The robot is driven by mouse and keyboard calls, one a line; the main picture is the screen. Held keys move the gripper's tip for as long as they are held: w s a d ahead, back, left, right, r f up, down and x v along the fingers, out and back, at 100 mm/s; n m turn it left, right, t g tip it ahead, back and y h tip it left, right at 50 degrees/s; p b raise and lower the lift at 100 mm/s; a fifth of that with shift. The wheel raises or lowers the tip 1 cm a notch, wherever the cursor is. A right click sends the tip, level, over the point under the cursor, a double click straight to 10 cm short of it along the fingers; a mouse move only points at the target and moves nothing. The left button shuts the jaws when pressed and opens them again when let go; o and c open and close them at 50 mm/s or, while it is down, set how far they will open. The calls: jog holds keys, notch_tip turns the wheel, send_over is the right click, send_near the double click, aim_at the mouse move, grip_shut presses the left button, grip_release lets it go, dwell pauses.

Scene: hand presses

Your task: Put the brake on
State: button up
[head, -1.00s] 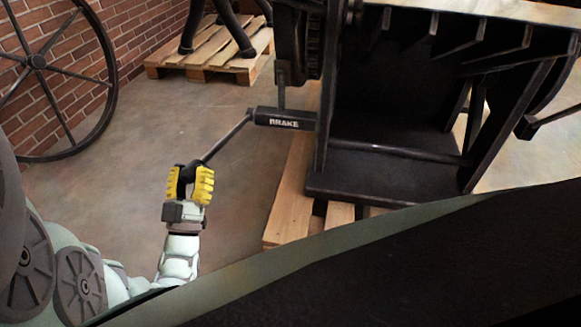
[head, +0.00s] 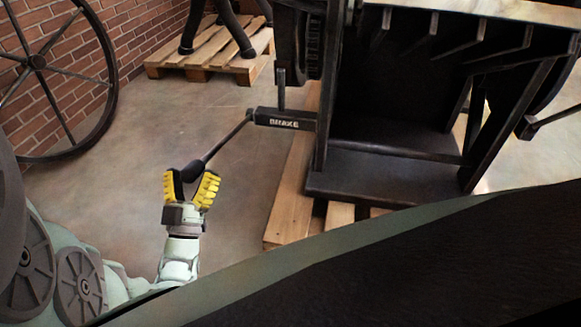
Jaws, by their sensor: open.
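The brake (head: 285,121) is a dark block lettered BRAKE on the left side of a black press (head: 400,150). A thin lever (head: 228,139) runs from it down and left to a dark rounded knob (head: 193,170). My gripper (head: 192,180) has yellow ribbed fingers and points up at the knob from below. Its fingers are spread apart, with the knob between or just above their tips. I cannot tell whether either finger touches it.
The press stands on a wooden pallet (head: 289,200). A large spoked wheel (head: 104,110) stands at the left by a brick wall (head: 140,30). Another pallet (head: 205,55) with dark legs is behind. The concrete floor (head: 130,185) around the lever is clear.

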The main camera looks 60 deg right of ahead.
jog(key=s+a+f, duration=0.1)
jog(key=s+a, duration=0.6)
jog(key=a, duration=0.5)
jog(key=shift+a+f, duration=0.3)
dwell(0.5)
